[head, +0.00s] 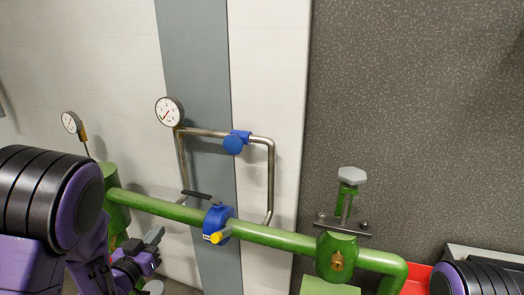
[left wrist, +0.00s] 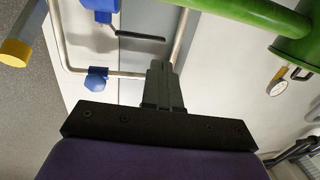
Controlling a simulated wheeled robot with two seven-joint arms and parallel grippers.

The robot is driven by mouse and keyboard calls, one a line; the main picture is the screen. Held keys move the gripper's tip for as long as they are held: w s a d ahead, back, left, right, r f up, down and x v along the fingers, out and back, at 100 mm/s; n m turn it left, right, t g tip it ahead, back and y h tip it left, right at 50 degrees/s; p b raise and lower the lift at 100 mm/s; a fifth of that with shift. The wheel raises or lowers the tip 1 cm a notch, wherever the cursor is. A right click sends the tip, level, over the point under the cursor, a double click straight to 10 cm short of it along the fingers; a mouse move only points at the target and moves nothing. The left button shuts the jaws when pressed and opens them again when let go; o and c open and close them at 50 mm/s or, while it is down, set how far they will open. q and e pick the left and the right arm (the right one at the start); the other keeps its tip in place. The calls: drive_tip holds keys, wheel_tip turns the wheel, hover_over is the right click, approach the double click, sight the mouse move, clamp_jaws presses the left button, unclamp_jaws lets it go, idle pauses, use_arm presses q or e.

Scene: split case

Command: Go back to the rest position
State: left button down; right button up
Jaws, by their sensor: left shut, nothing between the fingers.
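My left gripper (head: 153,238) is low at the left in the head view, in front of the pipework and partly behind my own arm. In the left wrist view its two dark fingers (left wrist: 162,82) are together with nothing between them. The fingers overlap the thin steel pipe in that picture; I cannot tell how far apart they are in depth. My right arm (head: 478,278) shows only at the lower right corner of the head view, and its gripper is out of view.
A green pipe (head: 275,237) runs across, with a blue valve (head: 217,218), black lever (head: 196,195) and yellow end (head: 219,237). Above is a steel loop (head: 271,180) with a gauge (head: 169,111) and blue fitting (head: 235,143). A grey-knobbed valve (head: 351,176) and red surface (head: 416,280) are right.

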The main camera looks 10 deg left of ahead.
use_arm(q)
drive_tip(key=s+f+n+g+y, duration=0.3)
drive_tip(key=s+f+n+g, duration=0.15)
drive_tip(key=f, duration=0.75)
drive_tip(key=s+d+f+n+g, duration=0.1)
drive_tip(key=s+d+f+g, duration=0.1)
drive_tip(key=s+f+g, duration=0.3)
drive_tip(key=s+d+f+n+g+y, duration=0.1)
drive_tip(key=s+f+g, duration=0.3)
drive_tip(key=s+f, duration=1)
drive_tip(key=s+d, duration=0.1)
drive_tip(key=s, duration=0.7)
drive_tip(key=shift+d+f+g, duration=0.25)
drive_tip(key=shift+d+g, duration=0.05)
drive_tip(key=shift+g, duration=0.05)
